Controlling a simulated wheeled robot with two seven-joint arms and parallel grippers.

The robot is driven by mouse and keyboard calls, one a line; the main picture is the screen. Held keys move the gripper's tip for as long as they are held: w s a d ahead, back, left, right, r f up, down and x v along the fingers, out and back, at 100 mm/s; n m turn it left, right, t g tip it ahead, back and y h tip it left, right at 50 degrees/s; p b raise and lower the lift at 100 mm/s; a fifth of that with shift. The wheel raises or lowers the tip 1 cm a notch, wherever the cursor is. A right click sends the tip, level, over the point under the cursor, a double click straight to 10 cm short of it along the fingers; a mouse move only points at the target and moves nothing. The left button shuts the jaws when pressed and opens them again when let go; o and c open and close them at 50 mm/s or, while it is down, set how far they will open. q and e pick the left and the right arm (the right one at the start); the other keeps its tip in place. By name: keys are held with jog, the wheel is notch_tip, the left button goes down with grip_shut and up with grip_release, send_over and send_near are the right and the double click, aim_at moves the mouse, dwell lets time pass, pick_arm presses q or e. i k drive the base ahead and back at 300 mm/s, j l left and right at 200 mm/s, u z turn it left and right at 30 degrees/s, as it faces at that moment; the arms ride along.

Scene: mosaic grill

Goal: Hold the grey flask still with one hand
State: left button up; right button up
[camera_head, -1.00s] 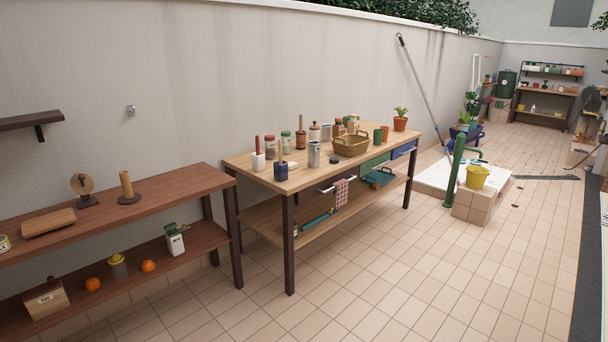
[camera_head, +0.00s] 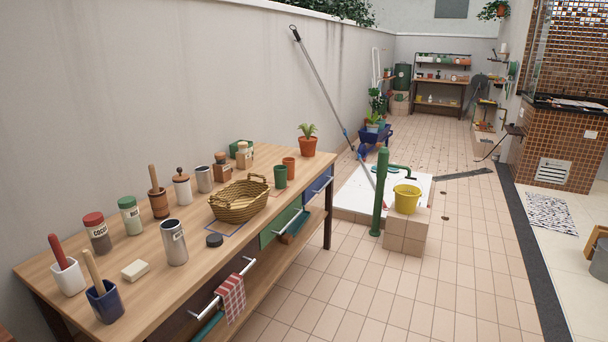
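A grey metallic flask (camera_head: 174,243) stands upright on the wooden table (camera_head: 140,305), near its front edge. A small dark round lid (camera_head: 214,240) lies on the table just to the right of the flask. Neither of my grippers is in view, and nothing is touching the flask.
Around the flask are a white soap-like block (camera_head: 135,270), a blue pot (camera_head: 105,302) with a wooden handle, a wicker basket (camera_head: 240,203) and several jars. A red-checked cloth (camera_head: 231,298) hangs on the front rail. The tiled floor (camera_head: 330,310) right of the table is clear.

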aim_at(172, 233)
jog(key=i+l+u, duration=0.15)
jog(key=i, duration=0.85)
